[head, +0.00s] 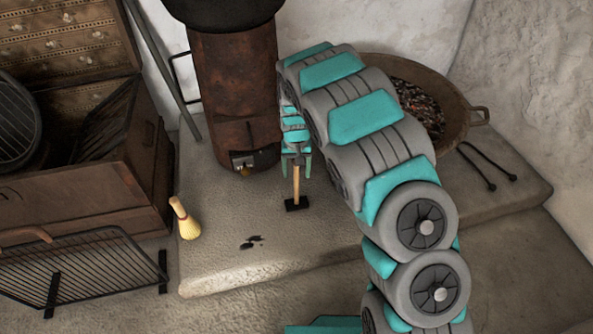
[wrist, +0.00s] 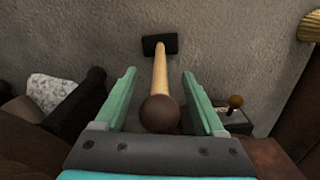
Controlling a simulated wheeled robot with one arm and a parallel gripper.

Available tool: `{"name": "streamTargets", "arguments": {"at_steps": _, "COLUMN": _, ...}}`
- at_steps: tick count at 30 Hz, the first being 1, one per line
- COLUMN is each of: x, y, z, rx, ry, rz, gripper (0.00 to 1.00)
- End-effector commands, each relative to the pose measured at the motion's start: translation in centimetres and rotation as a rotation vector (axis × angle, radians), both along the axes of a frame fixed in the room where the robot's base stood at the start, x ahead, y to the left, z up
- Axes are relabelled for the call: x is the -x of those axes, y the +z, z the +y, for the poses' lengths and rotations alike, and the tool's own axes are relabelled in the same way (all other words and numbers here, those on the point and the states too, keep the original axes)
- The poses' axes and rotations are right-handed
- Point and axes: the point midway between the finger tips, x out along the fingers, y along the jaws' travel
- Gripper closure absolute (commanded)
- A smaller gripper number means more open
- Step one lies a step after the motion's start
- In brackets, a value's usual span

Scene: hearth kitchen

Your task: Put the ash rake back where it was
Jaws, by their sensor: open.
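The ash rake (head: 296,189) has a pale wooden handle and a black head, and its head is on or just above the stone hearth slab in front of the stove. In the wrist view the rake (wrist: 160,68) points away from me, with its round brown knob end close to my palm. My gripper (head: 296,158) is open, with one green finger on each side of the handle. Gaps show between the fingers and the handle in the wrist view. The handle's upper end is hidden by my gripper in the head view.
The rusty stove (head: 235,95) stands just behind and left, its small bottom opening showing. A hand brush (head: 187,222) stands at the slab's left, near dark bits (head: 252,242). A pan of embers (head: 460,125) and tongs (head: 480,165) are right. A black grate (head: 85,265) stands lower left.

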Motion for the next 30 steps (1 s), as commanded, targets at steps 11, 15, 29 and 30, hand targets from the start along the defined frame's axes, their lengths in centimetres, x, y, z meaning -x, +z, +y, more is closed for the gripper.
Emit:
{"name": "streamTargets", "arguments": {"at_steps": 11, "x": -0.2, "y": 4.7, "z": 0.1, "rx": -0.003, "ry": 0.0, "rz": -0.007, "gripper": 0.29}}
{"name": "streamTargets", "arguments": {"at_steps": 15, "x": -0.2, "y": 7.6, "z": 0.1, "rx": -0.003, "ry": 0.0, "rz": -0.007, "gripper": 0.29}}
{"name": "streamTargets", "arguments": {"at_steps": 29, "x": 0.1, "y": 12.1, "z": 0.0, "rx": 0.0, "ry": -0.001, "rz": 0.001, "gripper": 0.29}}
{"name": "streamTargets", "arguments": {"at_steps": 30, "x": 0.1, "y": 12.2, "z": -0.1, "rx": 0.001, "ry": -0.002, "rz": 0.001, "gripper": 0.29}}
